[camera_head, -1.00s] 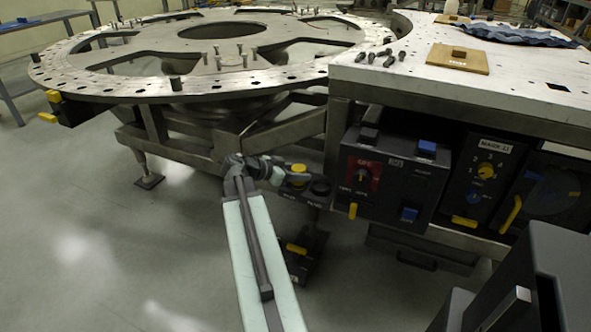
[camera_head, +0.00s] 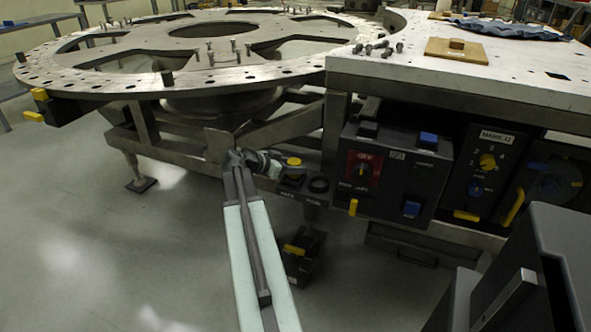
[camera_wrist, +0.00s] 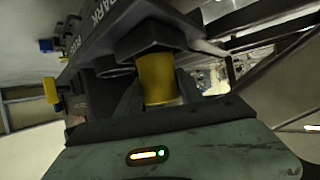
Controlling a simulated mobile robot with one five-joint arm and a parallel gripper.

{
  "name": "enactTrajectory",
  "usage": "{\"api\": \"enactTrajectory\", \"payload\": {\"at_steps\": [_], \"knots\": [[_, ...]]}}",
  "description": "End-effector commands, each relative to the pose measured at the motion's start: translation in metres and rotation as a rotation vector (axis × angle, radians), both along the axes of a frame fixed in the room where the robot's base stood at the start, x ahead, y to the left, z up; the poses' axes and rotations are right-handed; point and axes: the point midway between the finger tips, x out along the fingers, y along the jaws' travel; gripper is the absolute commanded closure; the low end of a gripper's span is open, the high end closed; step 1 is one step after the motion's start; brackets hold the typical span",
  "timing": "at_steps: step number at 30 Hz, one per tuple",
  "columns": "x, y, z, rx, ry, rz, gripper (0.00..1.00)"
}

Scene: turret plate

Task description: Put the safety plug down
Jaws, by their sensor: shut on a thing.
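The yellow safety plug (camera_head: 293,161) is at the left socket of a small dark bracket (camera_head: 306,190) below the bench edge. My gripper (camera_head: 279,167) reaches it from the left and is shut on it. In the wrist view the plug's yellow cylinder (camera_wrist: 156,80) stands between the dark fingers of my gripper (camera_wrist: 158,100). A black hexagonal part (camera_wrist: 148,40) adjoins the yellow end, beside the lettering PARK. Whether the plug is seated in the socket or just above it, I cannot tell. The bracket's right socket (camera_head: 318,184) looks empty.
A control box (camera_head: 395,185) with a red-labelled switch is right of the bracket. The round turret plate (camera_head: 90,82) is behind on the left. A black pedal box (camera_head: 302,256) is on the floor below. The floor at left (camera_head: 80,250) is clear.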

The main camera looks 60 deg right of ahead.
Motion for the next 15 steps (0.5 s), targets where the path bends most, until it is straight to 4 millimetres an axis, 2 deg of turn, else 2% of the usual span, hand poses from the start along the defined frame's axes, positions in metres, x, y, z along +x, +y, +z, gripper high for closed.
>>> {"api": "enactTrajectory", "payload": {"at_steps": [4,5,6,7,15], "knots": [[-0.0005,-0.0003,-0.0042,0.0,0.0,-0.001,1.0],[-0.0008,-0.0004,-0.0033,0.0,0.0,-0.001,0.51],[-0.0011,-0.0006,-0.0026,0.0,0.0,-0.002,0.39],[-0.0013,-0.0006,-0.0026,0.0,0.0,-0.002,0.34],[-0.0025,-0.0013,-0.0022,0.0,0.0,-0.004,0.34]]}}
